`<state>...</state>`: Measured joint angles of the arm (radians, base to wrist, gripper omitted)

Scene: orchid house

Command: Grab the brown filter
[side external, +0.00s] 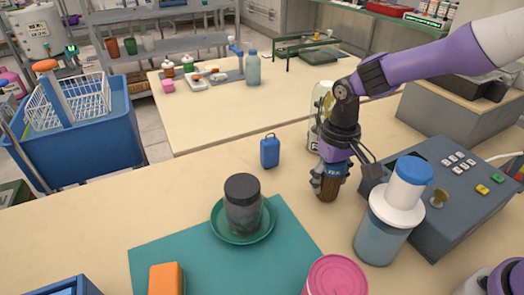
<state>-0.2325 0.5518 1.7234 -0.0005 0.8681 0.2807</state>
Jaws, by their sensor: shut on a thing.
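The brown filter (326,194) is a small brown cylinder at the right of the middle, beyond the teal mat. A blue part with pale lettering sits just above the brown part. My gripper (327,182) points down and is shut on the filter from above, with its fingers at the filter's upper part. The fingers hide some of it. I cannot tell whether its bottom touches the table.
A white and blue-topped container (378,240) and a grey control box (445,205) stand close at right. A blue canister (270,151) stands left. A dark-lidded jar (243,210) stands on a green saucer (218,233) on the teal mat (160,260). Open tabletop lies between.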

